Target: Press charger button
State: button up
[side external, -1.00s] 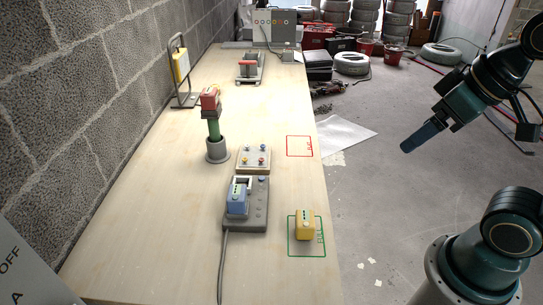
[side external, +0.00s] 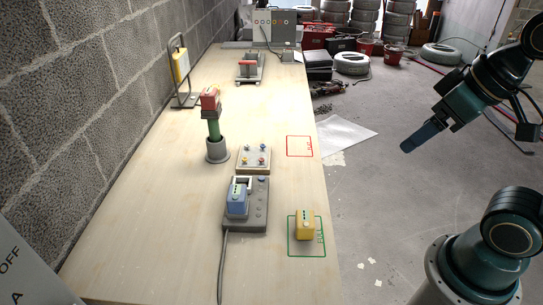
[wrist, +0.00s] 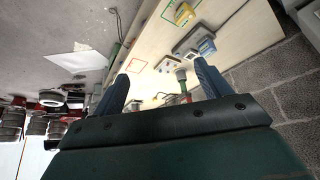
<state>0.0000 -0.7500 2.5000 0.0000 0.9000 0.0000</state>
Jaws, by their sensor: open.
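The charger (side external: 259,208) is a grey block on the wooden table with a blue battery (side external: 237,202) seated in its left side. Small round buttons show on its right side, too small to tell apart. The charger also shows in the wrist view (wrist: 186,44), at the top. A yellow battery (side external: 305,224) stands inside a green outlined square (side external: 291,251) to its right. My gripper (side external: 405,148) is off the table's right side, above the floor, far from the charger. In the wrist view its two fingers (wrist: 158,88) are spread apart with nothing between them.
A board with several coloured knobs (side external: 253,158) sits behind the charger. A grey stand (side external: 217,150) holds a green and red upright piece (side external: 211,102). A red outlined square (side external: 299,146) is empty. A brick wall (side external: 80,100) borders the table's left.

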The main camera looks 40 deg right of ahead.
grip_shut()
dwell(1.5)
